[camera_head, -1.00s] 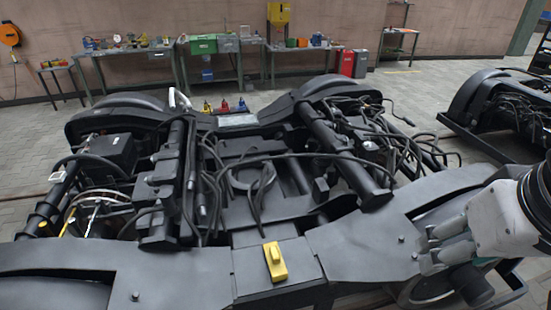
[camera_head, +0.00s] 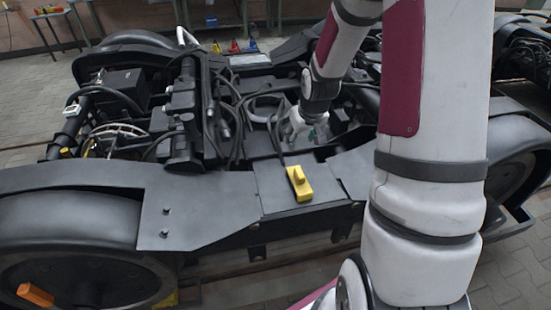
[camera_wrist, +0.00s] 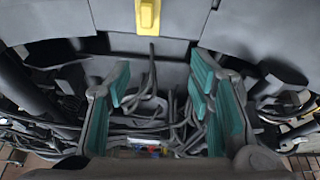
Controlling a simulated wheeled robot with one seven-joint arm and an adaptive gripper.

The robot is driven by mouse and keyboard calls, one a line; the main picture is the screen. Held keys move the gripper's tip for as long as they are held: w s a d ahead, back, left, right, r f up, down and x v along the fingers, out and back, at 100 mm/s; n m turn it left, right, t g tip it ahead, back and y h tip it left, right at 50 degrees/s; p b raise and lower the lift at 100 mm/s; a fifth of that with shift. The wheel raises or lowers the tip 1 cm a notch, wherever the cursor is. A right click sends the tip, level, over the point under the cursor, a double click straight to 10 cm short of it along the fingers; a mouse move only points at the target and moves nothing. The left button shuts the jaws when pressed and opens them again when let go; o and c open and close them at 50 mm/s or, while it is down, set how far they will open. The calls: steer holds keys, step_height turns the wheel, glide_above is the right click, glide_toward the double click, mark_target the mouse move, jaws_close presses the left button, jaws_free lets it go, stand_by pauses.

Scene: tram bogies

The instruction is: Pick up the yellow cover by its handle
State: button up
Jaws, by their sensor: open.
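The yellow cover (camera_head: 300,184) is a small block with a raised handle on top. It lies on the flat dark plate in the middle of the bogie's near beam. In the wrist view the yellow cover (camera_wrist: 148,15) shows at the top edge, partly cut off. My gripper (camera_head: 303,130) is just beyond the cover, above the bogie's middle, and touches nothing that I can see.
The dark bogie frame (camera_head: 200,210) fills the scene, with cables and pipes around its open middle. An orange block (camera_head: 35,294) shows at the lower left by a wheel. Small red, blue and yellow items (camera_head: 235,46) stand behind the bogie. The plate around the cover is clear.

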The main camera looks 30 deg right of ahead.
steer(key=b, duration=0.2)
glide_toward(300, 173)
steer(key=shift+m, duration=0.4)
steer(key=x, duration=0.2)
steer(key=b+x, duration=0.1)
steer(key=x, duration=0.1)
steer(key=shift+w+f, duration=0.15)
steer(key=shift+w, duration=0.25)
steer(key=shift+b+x, duration=0.75)
steer(key=shift+x, duration=2.35)
steer(key=shift+s, duration=0.25)
jaws_close()
